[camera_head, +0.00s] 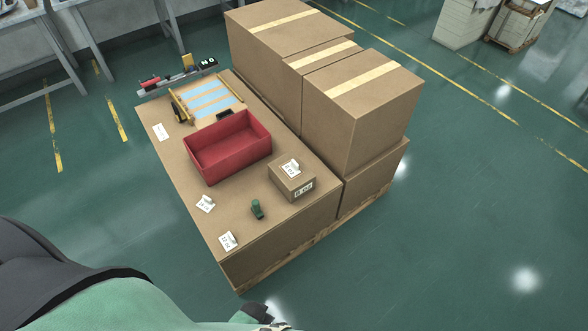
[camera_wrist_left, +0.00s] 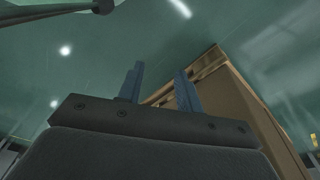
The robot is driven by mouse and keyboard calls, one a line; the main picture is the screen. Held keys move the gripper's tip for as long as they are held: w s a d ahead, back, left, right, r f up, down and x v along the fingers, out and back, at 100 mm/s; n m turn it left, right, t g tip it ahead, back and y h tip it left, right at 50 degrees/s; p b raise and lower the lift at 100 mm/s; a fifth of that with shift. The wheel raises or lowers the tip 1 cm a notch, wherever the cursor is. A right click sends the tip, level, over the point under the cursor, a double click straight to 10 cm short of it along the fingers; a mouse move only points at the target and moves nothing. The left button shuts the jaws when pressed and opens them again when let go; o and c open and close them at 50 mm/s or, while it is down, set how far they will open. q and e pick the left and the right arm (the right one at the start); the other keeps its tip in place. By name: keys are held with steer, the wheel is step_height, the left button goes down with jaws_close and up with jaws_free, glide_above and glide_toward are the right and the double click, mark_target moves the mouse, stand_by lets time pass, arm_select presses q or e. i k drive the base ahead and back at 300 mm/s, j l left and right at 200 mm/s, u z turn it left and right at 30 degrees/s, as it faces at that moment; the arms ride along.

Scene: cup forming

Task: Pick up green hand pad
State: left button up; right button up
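The green hand pad (camera_head: 257,208) is a small dark green upright piece in the head view. It stands on the near right part of the brown cardboard surface, just in front of a small carton. My left gripper shows in the left wrist view (camera_wrist_left: 160,85); its two blue-grey fingers are apart with nothing between them. The side of a brown box stack (camera_wrist_left: 226,105) is behind its fingers, and the pad is not seen there. In the head view my left arm crosses the bottom edge, short of the stack; its fingers cannot be made out. My right gripper is in neither view.
A red bin (camera_head: 228,147) and a small carton (camera_head: 291,180) stand on the cardboard surface. White paper labels (camera_head: 228,241) lie along its near left edge. Tall boxes (camera_head: 362,110) rise behind on the right.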

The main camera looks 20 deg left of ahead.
mark_target(255, 208)
steer(key=u, duration=0.9)
